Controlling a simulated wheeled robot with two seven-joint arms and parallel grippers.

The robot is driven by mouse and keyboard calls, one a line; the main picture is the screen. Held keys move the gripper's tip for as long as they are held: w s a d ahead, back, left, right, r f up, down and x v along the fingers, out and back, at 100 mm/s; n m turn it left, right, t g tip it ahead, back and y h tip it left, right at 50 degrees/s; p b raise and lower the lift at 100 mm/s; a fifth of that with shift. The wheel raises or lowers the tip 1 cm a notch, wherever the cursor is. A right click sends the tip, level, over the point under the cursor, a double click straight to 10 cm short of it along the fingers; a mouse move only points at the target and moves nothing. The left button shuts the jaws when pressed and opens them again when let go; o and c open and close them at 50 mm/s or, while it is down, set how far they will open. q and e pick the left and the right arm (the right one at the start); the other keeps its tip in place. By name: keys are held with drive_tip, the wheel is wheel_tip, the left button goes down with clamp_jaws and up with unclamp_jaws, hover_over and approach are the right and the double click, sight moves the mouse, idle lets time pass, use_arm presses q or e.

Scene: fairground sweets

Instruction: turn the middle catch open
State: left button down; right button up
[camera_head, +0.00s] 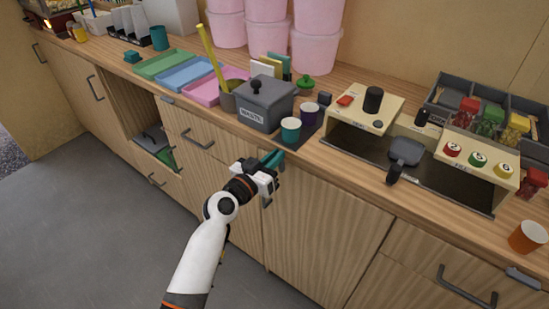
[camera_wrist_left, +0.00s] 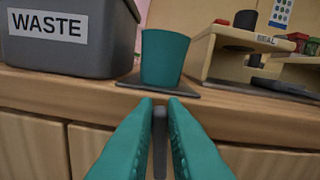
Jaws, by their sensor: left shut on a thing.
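My left gripper (camera_head: 273,158) is at the counter's front edge, above the cabinet doors, with its teal fingers around a narrow dark grey piece. This piece, which I take to be the middle catch (camera_wrist_left: 159,140), stands upright between the fingers in the left wrist view, just below the counter edge. The fingers are shut on it. In the head view the gripper hides most of it, so how far it is turned cannot be told there.
Behind the gripper, a teal cup (camera_head: 290,130) stands on a dark mat close to the edge, beside the grey waste bin (camera_head: 265,102). A black-handled pan (camera_head: 404,155) lies to the right. An orange cup (camera_head: 527,236) stands far right. The floor (camera_head: 90,230) is clear.

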use_arm(q)
drive_tip(key=n, duration=0.8)
drive_tip(key=shift+w+a+f, duration=0.2)
drive_tip(key=shift+w+a, duration=0.05)
drive_tip(key=shift+a, duration=0.05)
drive_tip(key=shift+w+a+f+n+p, duration=0.15)
drive_tip(key=shift+n+p, duration=0.1)
drive_tip(key=shift+n, duration=1.1)
drive_tip(key=shift+s+d+f+n+p, duration=0.1)
drive_tip(key=shift+n+p, duration=0.1)
drive_tip(key=shift+n, duration=1.2)
drive_tip(key=shift+w+a+f+n+p, duration=0.15)
drive_tip(key=shift+n+p, duration=0.1)
drive_tip(key=shift+n, duration=1.1)
drive_tip(key=shift+s, duration=0.1)
drive_tip(key=c, duration=1.5)
unclamp_jaws()
drive_tip(key=shift+s, duration=0.1)
